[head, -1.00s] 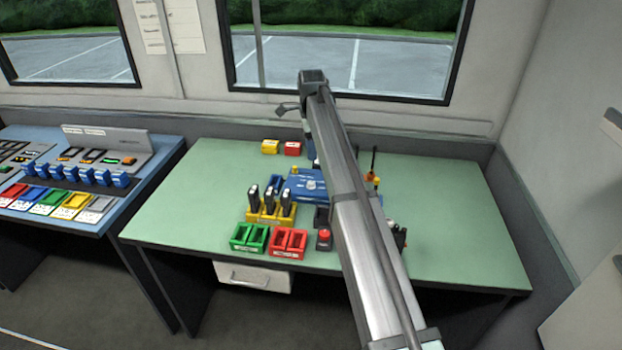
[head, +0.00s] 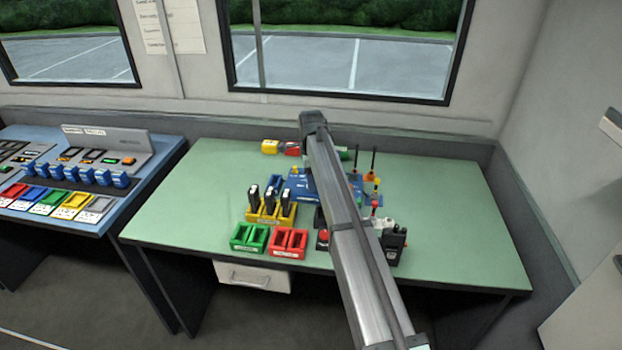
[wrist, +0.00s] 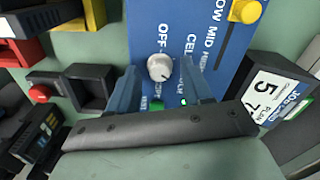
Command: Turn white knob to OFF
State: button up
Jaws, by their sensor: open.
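The white knob (wrist: 159,68) sits on a blue panel (wrist: 148,20) in the wrist view. The word OFF is printed above it and other labels stand to its right and below. Which label the knob points at is too small to tell. My gripper (wrist: 158,72) is open, with one blue-grey finger on each side of the knob in the picture. I cannot tell whether the fingers touch it. In the head view part of the blue panel (head: 296,190) shows on the green table, but my arm hides the knob and gripper.
A yellow slider handle (wrist: 245,11) and a green button (wrist: 157,105) are on the panel. A black display box (wrist: 275,95) stands to its right. A red button (wrist: 39,93) lies left.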

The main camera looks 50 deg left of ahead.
grip_shut()
dwell(0.4)
